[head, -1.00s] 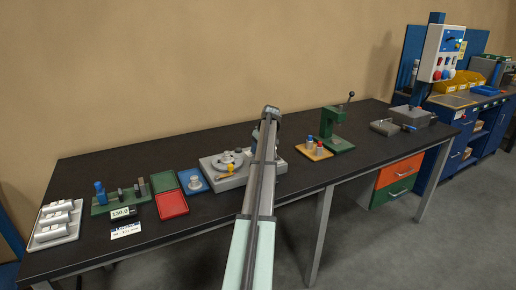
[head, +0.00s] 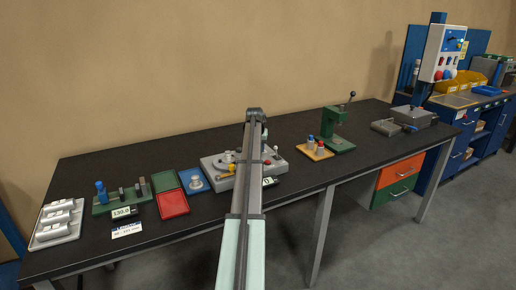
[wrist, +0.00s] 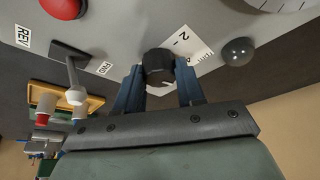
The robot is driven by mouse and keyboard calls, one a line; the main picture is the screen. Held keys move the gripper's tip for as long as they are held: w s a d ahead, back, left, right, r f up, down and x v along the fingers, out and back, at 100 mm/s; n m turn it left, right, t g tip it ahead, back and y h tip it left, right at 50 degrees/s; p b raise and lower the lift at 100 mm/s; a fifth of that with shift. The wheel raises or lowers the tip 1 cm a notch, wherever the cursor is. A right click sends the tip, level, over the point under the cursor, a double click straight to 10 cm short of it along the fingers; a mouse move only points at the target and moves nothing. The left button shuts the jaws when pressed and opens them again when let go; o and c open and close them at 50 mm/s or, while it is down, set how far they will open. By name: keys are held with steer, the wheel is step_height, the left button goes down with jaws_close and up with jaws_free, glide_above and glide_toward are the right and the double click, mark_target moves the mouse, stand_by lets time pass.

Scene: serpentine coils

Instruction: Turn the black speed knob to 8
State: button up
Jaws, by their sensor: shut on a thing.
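The black speed knob (wrist: 158,64) shows in the wrist view on the grey face of the machine. My gripper (wrist: 158,84) is shut on it, with one blue finger on each side. A white scale label (wrist: 190,45) with a "2" lies beside the knob, partly covered. I cannot read which number the knob points to. In the head view the grey machine (head: 210,162) stands mid-bench, and my arm lies across it, hiding the knob and the gripper.
In the wrist view a lever (wrist: 70,70) with FWD and REV labels, a red button (wrist: 63,8) and a dark dome (wrist: 238,51) sit around the knob.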

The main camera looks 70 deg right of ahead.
steer(key=m, duration=0.2)
steer(key=m+g, duration=0.2)
steer(key=m, duration=0.1)
steer(key=shift+w+d+m, duration=0.1)
steer(key=shift+w+m, duration=0.15)
steer(key=shift+m, duration=0.05)
steer(key=m, duration=0.2)
steer(key=m+g+y, duration=0.1)
steer(key=m, duration=0.1)
steer(key=shift+d+m+g, duration=0.1)
steer(key=shift+m+g, duration=0.2)
steer(key=m+y, duration=0.1)
steer(key=m, duration=0.1)
steer(key=m+g+y, duration=0.1)
steer(key=m, duration=0.2)
steer(key=shift+w+d, duration=0.1)
steer(key=shift+w, duration=0.05)
steer(key=shift+m+y, duration=0.8)
steer(key=shift+m, duration=1.4)
steer(key=o, duration=1)
steer(key=shift+o, duration=0.2)
steer(key=shift+r, duration=0.1)
